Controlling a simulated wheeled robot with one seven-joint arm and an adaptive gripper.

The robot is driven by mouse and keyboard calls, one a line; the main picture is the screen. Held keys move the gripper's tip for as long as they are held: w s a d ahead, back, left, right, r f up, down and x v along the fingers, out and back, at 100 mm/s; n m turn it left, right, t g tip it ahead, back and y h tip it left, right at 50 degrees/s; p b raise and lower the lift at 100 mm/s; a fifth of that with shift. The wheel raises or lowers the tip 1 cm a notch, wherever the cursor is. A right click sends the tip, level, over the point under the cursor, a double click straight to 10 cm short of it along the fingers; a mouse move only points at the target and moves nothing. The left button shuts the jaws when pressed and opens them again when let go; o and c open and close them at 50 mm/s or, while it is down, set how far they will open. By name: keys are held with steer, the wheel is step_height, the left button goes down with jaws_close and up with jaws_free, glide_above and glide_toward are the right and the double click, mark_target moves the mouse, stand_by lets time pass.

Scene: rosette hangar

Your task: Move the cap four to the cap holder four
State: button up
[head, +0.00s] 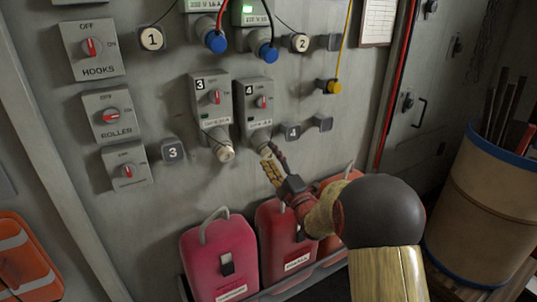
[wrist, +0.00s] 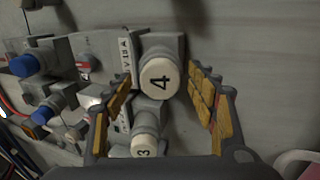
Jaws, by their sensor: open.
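Cap four (wrist: 160,82), a cream round cap marked 4, sits on the socket under the grey switch box four (head: 255,103). In the wrist view my gripper (head: 271,166) is open, with its yellow-padded fingers on either side of the cap. Gaps show between the pads and the cap, so it is not gripped. In the head view the fingers mostly hide this cap. Cap holder four (head: 293,132), a small grey wall piece marked 4, is just right of box four and looks empty.
Cap three (head: 225,154) hangs close by on the left, under box three (head: 211,98). Red canisters (head: 219,258) stand below my arm. Blue plugs (head: 267,53) with cables are above. A barrel (head: 480,210) stands at the right.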

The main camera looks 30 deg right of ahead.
steer(key=shift+c, duration=0.8)
jaws_close()
steer(key=shift+s+f, duration=0.1)
steer(key=shift+f, duration=0.05)
steer(key=shift+v, duration=2.9)
